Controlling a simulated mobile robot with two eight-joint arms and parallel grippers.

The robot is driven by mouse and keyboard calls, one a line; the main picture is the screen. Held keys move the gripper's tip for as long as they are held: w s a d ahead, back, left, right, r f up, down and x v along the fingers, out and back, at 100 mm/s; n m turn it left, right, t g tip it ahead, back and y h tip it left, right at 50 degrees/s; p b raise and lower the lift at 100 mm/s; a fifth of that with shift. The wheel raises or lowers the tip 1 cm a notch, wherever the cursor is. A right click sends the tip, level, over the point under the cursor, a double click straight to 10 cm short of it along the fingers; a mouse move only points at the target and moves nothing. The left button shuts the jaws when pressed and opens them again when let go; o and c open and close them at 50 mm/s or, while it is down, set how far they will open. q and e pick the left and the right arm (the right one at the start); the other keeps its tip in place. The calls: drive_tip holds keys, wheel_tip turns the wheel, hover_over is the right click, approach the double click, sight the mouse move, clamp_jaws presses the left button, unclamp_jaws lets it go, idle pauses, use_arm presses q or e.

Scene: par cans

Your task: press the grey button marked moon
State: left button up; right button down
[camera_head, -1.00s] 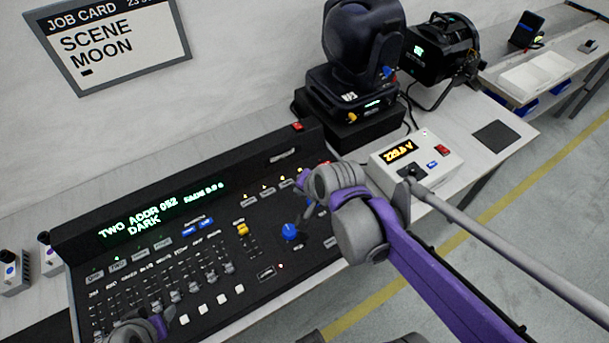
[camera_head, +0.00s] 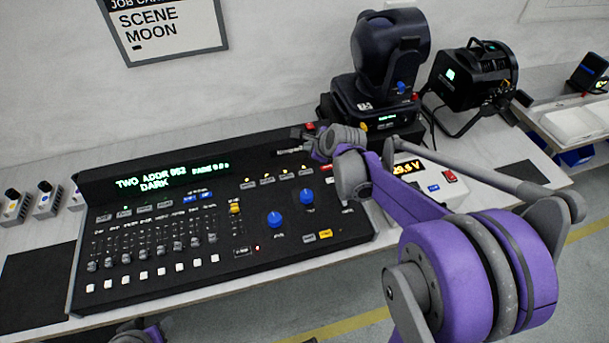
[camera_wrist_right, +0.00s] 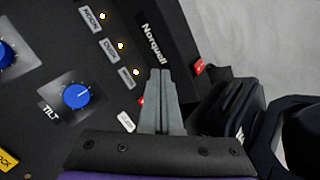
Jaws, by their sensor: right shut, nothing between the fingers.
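The grey button marked MOON (camera_wrist_right: 90,18) is at the top of the right wrist view, with a lit yellow dot beside it. In the head view it appears to be one of the grey buttons (camera_head: 268,184) in the row above the blue knobs on the black console (camera_head: 200,285). My right gripper (camera_wrist_right: 160,72) is shut and empty, its tips near the console's Norquell label, to the right of the button row and apart from MOON. In the head view the right gripper (camera_head: 308,136) is at the console's back right. My left gripper (camera_head: 140,333) is partly cut off at the bottom; its jaws are unclear.
A DUSK button (camera_wrist_right: 109,48) and another grey button (camera_wrist_right: 128,77) sit beside MOON. The blue TILT knob (camera_wrist_right: 76,95) stands nearby. A moving-head lamp (camera_head: 390,50) and a voltage box (camera_head: 465,180) stand behind and right. A job card (camera_head: 165,30) reads SCENE MOON.

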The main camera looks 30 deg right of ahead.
sight(306, 172)
use_arm(q)
drive_tip(key=shift+s, duration=0.45)
use_arm(e)
drive_tip(key=shift+w+d+f+m, duration=0.1)
drive_tip(key=shift+w+d+m, duration=0.15)
drive_tip(key=shift+w+m, duration=0.15)
wheel_tip(306, 172, down, 8)
drive_tip(key=b, duration=0.5)
drive_tip(key=shift+s+f, duration=0.1)
drive_tip(key=shift+f, duration=0.05)
use_arm(q)
wheel_tip(306, 172, down, 7)
drive_tip(key=s, duration=0.2)
use_arm(e)
drive_tip(key=shift+f, duration=0.3)
idle(0.8)
use_arm(q)
drive_tip(key=shift+s+f+b, duration=0.1)
drive_tip(key=shift+f+b, duration=0.25)
drive_tip(key=shift+b, duration=0.25)
use_arm(e)
drive_tip(key=shift+f, duration=0.4)
